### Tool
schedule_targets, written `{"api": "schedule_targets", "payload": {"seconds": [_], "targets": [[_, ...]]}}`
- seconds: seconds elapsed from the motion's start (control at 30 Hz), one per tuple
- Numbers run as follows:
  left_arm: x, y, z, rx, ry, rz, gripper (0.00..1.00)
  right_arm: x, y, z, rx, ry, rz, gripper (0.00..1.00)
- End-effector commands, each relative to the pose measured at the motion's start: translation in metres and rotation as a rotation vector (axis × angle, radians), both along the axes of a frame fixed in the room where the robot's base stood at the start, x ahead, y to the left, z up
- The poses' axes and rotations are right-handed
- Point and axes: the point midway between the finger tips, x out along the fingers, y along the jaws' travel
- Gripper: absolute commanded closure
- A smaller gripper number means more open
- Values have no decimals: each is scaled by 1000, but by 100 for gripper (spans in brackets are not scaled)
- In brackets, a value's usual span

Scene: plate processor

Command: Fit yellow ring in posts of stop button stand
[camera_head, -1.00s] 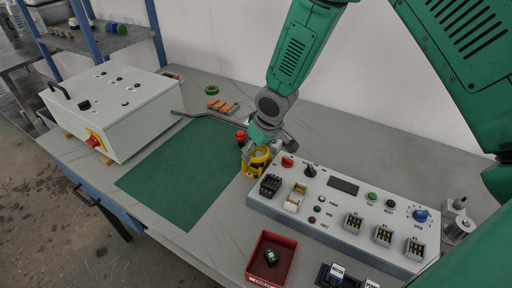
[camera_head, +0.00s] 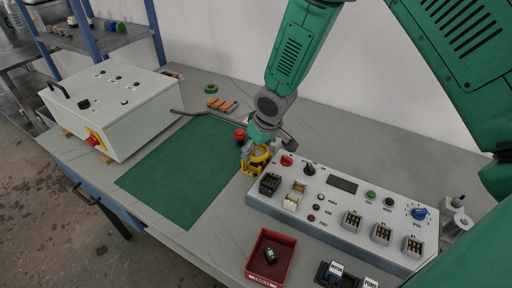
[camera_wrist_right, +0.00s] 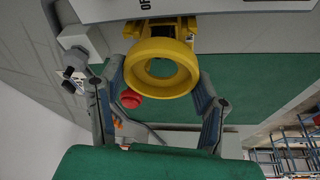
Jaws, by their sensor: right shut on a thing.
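The yellow ring (camera_wrist_right: 161,48) is between the fingertips of my right gripper (camera_wrist_right: 160,72) in the right wrist view. The gripper is shut on it. Yellow and dark parts, likely the stop button stand (camera_wrist_right: 182,27), show right behind the ring. In the head view the ring (camera_head: 260,152) is at the top of the yellow stand (camera_head: 248,168), just left of the grey control panel. I cannot tell whether the ring touches the posts, which are mostly hidden. My left gripper is not in view.
A grey control panel (camera_head: 340,185) stands right of the stand. A red button (camera_head: 240,134) is just behind the gripper. A green mat (camera_head: 180,172) lies left, with a white box (camera_head: 118,108) beyond. A red tray (camera_head: 284,270) is in front. The mat is clear.

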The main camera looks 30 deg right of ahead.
Motion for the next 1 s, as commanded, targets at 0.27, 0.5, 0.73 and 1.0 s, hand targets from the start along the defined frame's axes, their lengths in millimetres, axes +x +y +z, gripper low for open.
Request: {"api": "schedule_targets", "payload": {"seconds": [0.27, 0.5, 0.73, 1.0], "targets": [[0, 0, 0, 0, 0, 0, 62, 0, 0, 0, 0, 0, 0, 66], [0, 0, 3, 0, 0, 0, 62, 0, 0, 0, 0, 0, 0, 66], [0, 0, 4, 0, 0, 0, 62, 0, 0, 0, 0, -1, 0, 66], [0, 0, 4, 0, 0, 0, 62, 0, 0, 0, 0, 0, 0, 66]]}}
